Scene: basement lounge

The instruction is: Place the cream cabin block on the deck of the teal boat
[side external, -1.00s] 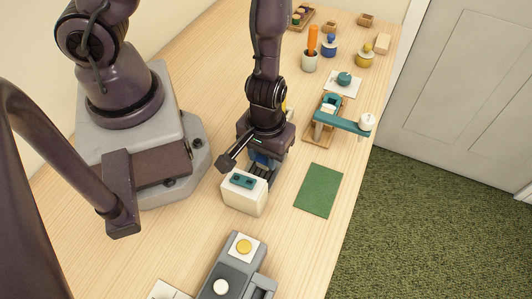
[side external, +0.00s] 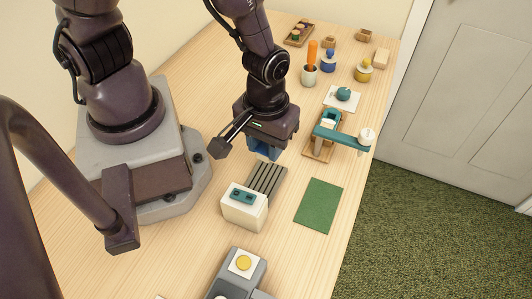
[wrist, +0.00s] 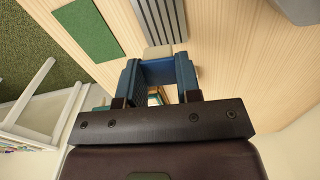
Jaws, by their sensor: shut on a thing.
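The cream cabin block (wrist: 158,52) shows between my fingertips in the wrist view, only partly visible. In the side view it is hidden by the fingers. My gripper (side external: 263,153), with blue fingers, is shut on it and hangs just above the far end of the grey slatted rack. The teal boat (side external: 329,117) sits in a wooden cradle (side external: 317,150) to the right of my gripper. My gripper is apart from the boat.
The grey slatted rack (side external: 266,179) is empty, behind a cream box with a teal top (side external: 244,212). A green mat (side external: 318,206) lies flat at right. A cup with an orange stick (side external: 310,74) and small knobbed pieces stand farther back. A grey button unit (side external: 238,275) is in front.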

